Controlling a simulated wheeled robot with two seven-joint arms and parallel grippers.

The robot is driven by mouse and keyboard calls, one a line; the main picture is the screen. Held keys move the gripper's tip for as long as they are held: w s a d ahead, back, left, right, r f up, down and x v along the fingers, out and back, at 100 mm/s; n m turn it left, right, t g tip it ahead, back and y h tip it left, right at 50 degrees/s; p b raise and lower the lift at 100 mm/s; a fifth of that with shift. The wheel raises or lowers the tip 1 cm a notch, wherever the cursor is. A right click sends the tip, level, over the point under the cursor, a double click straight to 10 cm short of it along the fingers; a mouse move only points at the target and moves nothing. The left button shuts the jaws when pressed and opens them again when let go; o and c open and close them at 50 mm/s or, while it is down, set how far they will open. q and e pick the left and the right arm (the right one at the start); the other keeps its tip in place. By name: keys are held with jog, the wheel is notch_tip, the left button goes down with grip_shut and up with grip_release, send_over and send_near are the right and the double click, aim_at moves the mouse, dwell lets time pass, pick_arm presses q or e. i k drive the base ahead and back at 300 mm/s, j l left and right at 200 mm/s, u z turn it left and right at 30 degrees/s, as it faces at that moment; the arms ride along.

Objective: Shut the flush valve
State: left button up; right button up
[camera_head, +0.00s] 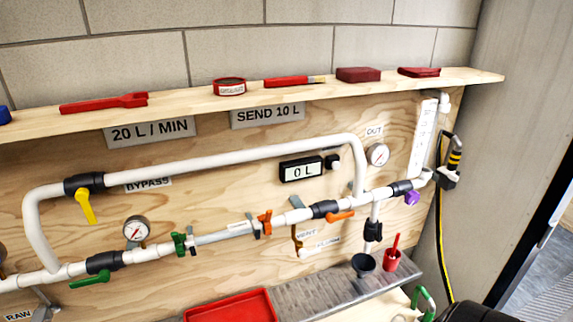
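A short white pipe drops from the main line on the right to a black valve body (373,230), above a black funnel-like cup (363,265). A small label (327,243) to its left is too blurred to read surely, so I cannot be certain that this is the flush valve. I cannot make out its handle or its setting. Just left, a bronze-coloured fitting (297,241) hangs by a label that seems to say VENT.
Other valves have yellow (86,206), green (90,278), orange (340,215) and purple (412,198) handles. A red cup (392,260) with a red stick, a red tray (230,306) and a grey ledge (320,285) lie below. The display (301,170) reads 0 L.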

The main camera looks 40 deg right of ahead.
aim_at(378, 238)
jog(key=z, duration=1.15)
jog(key=i+l+z, duration=0.1)
jog(key=l+z, duration=0.15)
jog(key=l, duration=0.2)
jog(key=i+l+z, duration=0.1)
jog(key=l+z, duration=0.15)
jog(key=l, duration=0.15)
